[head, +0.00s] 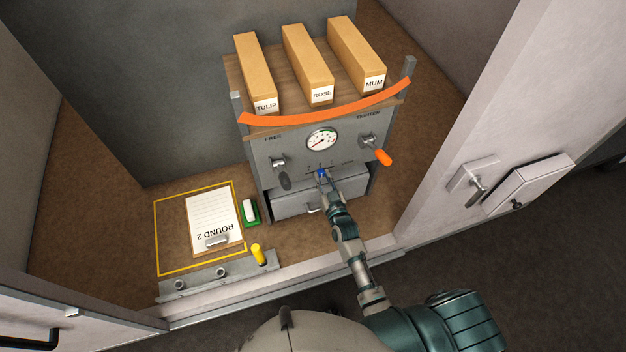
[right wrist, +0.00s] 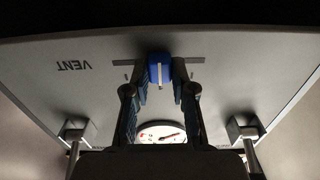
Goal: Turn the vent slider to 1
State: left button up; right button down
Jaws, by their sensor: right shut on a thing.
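The vent slider is a blue knob (head: 321,173) on the front panel of a grey cabinet (head: 272,160), below the round gauge. In the right wrist view the blue knob (right wrist: 160,70) has a pale line and sits in a dark horizontal slot (right wrist: 194,61). The word VENT reads upside down to its left there. My right gripper (head: 324,178) is shut on the knob, one finger on each side. In the wrist view the fingers hide much of the scale, and I cannot read its numbers. My left gripper is not in view.
An orange-handled lever (head: 382,157) and a dark-handled lever (head: 284,182) flank the gauge (head: 321,138). A drawer (head: 290,205) lies below the slider. Boxes labelled TULIP, ROSE and MUM stand on top. A clipboard (head: 212,220) lies left; an open door (head: 500,130) stands right.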

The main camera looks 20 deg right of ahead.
jog(key=shift+d, duration=0.25)
jog(key=c, duration=1)
grip_release()
jog(key=shift+o, duration=0.2)
jog(key=shift+a, duration=0.2)
jog(key=shift+s, duration=0.25)
jog(key=s, duration=1.1)
jog(key=shift+s+d, duration=0.2)
jog(key=shift+s, duration=0.05)
jog(key=shift+f, duration=0.1)
